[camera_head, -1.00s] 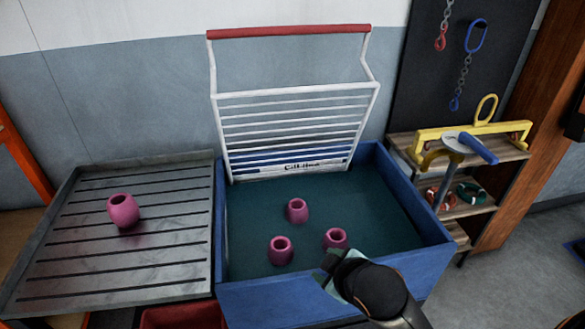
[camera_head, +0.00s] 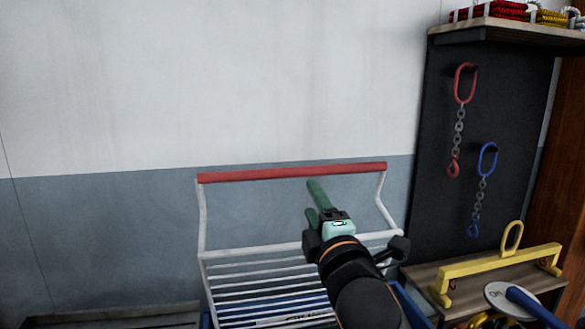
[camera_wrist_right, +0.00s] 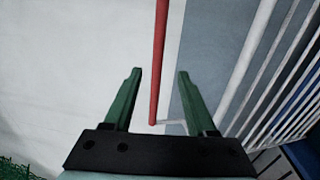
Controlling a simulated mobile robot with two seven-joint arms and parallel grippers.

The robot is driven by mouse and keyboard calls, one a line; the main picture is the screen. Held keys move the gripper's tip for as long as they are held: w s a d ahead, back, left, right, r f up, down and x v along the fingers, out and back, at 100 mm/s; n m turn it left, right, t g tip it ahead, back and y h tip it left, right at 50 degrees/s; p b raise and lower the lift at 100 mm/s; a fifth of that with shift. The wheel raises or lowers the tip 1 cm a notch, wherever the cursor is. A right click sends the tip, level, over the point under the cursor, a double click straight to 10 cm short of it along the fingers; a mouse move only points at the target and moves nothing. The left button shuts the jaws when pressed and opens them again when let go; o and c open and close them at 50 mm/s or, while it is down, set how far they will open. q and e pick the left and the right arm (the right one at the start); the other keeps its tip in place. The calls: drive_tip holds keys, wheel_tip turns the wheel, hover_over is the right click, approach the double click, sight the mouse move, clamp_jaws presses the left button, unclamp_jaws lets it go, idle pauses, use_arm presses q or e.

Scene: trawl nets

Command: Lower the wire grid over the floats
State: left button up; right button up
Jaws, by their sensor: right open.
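The wire grid (camera_head: 270,279) stands raised at the back of the blue tank, white bars with a red handle bar (camera_head: 290,172) across its top. My right gripper (camera_head: 314,200) is in front of the grid's frame, its green fingers just below the red bar in the head view. In the right wrist view the open fingers (camera_wrist_right: 158,75) have the red bar (camera_wrist_right: 159,60) showing between them; I cannot tell whether it lies within their reach. The grid's white bars (camera_wrist_right: 262,75) run along the right. The pink floats are out of view now. My left gripper is not in view.
A yellow lifting beam (camera_head: 497,273) lies on a wooden shelf at right. A red-ended chain (camera_head: 458,130) and a blue-ended chain (camera_head: 479,190) hang on the dark board. The wall left of the grid is clear.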

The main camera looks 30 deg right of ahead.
sight(299, 175)
drive_tip(key=p+x, duration=0.1)
drive_tip(key=x, duration=1.1)
drive_tip(key=shift+w+d+r+p, duration=0.1)
drive_tip(key=shift+r+p, duration=0.05)
drive_tip(key=shift+p, duration=0.15)
clamp_jaws()
idle(1.0)
